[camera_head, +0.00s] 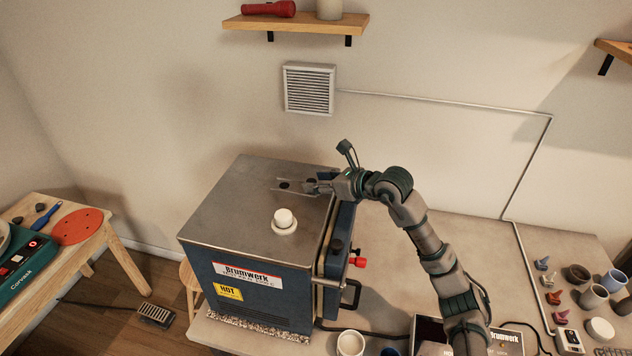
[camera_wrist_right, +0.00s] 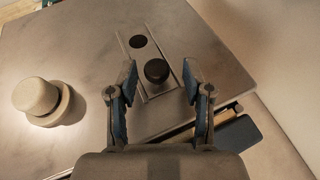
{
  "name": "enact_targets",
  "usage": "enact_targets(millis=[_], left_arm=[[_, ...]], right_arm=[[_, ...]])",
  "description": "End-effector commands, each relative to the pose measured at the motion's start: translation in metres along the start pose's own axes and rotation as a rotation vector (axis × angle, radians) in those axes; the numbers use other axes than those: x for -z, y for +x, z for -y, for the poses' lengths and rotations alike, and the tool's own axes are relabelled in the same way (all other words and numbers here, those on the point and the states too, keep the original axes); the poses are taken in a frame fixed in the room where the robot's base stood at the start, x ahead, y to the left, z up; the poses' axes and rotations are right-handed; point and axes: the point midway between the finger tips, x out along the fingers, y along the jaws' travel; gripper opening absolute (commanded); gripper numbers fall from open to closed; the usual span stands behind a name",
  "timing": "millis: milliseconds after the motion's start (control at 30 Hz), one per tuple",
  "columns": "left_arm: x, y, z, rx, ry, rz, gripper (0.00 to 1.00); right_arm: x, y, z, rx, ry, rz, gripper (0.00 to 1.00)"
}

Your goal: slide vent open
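The vent is on the grey metal top of the blue kiln (camera_head: 255,262). It has two thin parallel rails with a slide plate and a black knob (camera_wrist_right: 157,70) between them. A round dark hole (camera_wrist_right: 138,41) shows farther along the rails; it also shows in the head view (camera_head: 284,184). My right gripper (camera_wrist_right: 159,76) is open, with one finger on each side of the knob. A gap shows between each finger and the knob. Its height relative to the knob is hard to tell. In the head view my right gripper (camera_head: 315,187) is over the kiln top's right edge. My left gripper is out of view.
A white plug (camera_head: 284,217) stands on the kiln top near the rails. A red knob (camera_head: 357,262) and a black handle (camera_head: 350,296) stick out at the kiln's right side. Cups and small pieces stand on the table at far right. A wall grille (camera_head: 309,88) hangs behind.

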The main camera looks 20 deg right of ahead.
Motion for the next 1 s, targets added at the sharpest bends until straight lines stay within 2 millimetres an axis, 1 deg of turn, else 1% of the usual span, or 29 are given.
enact_targets(millis=[167,267,367,600,700,833,1000], left_arm=[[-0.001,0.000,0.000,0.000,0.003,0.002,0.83],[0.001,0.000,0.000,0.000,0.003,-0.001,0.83],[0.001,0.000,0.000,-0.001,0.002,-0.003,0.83],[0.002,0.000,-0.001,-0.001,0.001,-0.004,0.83],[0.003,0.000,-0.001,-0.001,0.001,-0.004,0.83],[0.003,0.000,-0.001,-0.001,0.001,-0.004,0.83],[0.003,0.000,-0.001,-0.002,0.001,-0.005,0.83]], right_arm=[[0.000,0.000,0.000,-0.001,0.000,0.000,0.50],[0.000,-0.007,0.000,0.001,-0.001,0.001,0.50],[0.000,-0.023,0.001,0.003,-0.002,0.001,0.50],[0.002,-0.078,0.002,0.003,-0.001,-0.001,0.50],[0.002,-0.096,0.003,0.003,0.000,-0.001,0.50],[0.003,-0.112,0.004,0.001,0.002,-0.001,0.50],[0.002,-0.119,0.002,-0.001,0.001,0.000,0.50]])
